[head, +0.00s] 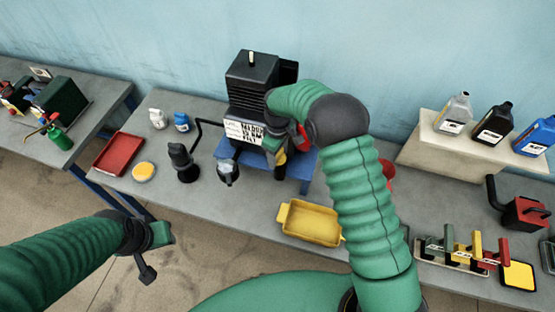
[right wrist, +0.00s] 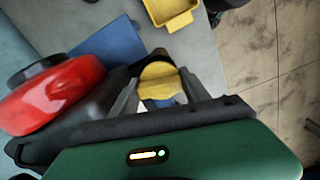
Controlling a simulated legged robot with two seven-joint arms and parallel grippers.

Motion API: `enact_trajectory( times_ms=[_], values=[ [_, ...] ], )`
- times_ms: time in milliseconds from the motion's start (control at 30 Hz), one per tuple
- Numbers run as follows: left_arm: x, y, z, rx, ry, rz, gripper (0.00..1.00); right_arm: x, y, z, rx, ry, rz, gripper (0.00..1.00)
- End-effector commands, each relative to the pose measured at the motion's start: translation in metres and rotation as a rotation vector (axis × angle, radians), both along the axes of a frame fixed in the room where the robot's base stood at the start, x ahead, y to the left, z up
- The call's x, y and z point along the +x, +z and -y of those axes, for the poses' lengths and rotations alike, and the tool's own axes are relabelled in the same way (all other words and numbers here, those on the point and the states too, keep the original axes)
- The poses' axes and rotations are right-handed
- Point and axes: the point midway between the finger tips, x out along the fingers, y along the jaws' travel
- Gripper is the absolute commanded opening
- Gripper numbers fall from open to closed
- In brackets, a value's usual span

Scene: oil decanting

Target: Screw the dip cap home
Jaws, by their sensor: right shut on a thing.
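The black engine (head: 250,85) stands on a blue stand (head: 230,150) on the grey bench. My right gripper (head: 280,160) is at the engine's lower front right. In the right wrist view its fingers (right wrist: 158,88) are shut on the yellow dip cap (right wrist: 159,72), one finger on each side. The cap also shows as a small yellow patch in the head view (head: 281,158). The cap's lower end and its seat are hidden, so I cannot tell how deep it sits. My left gripper (head: 147,268) hangs over the floor in front of the bench, away from the engine; its finger gap is unclear.
A yellow tray (head: 310,222) lies in front of the engine. A dark can (head: 183,163), a small funnel-like vessel (head: 228,172) and a red tray (head: 118,153) are to the left. A large red rounded part (right wrist: 55,93) is close beside my right gripper. Bottles (head: 493,124) stand at right.

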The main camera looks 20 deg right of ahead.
Motion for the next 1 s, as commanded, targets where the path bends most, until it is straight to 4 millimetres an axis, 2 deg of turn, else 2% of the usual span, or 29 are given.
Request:
enact_trajectory(
  times_ms=[200,567,1000],
  values=[
    [0.0,0.009,0.0,0.0,0.0,0.0,0.36,0.0,0.013,-0.001,-0.001,0.0,0.001,0.0],
    [0.0,0.01,0.0,0.0,0.0,0.0,0.36,0.0,0.015,-0.002,-0.001,0.0,0.001,0.0],
    [0.0,0.044,0.0,0.0,0.0,0.0,0.36,0.0,0.065,-0.002,0.0,0.0,0.001,0.0]
  ],
)
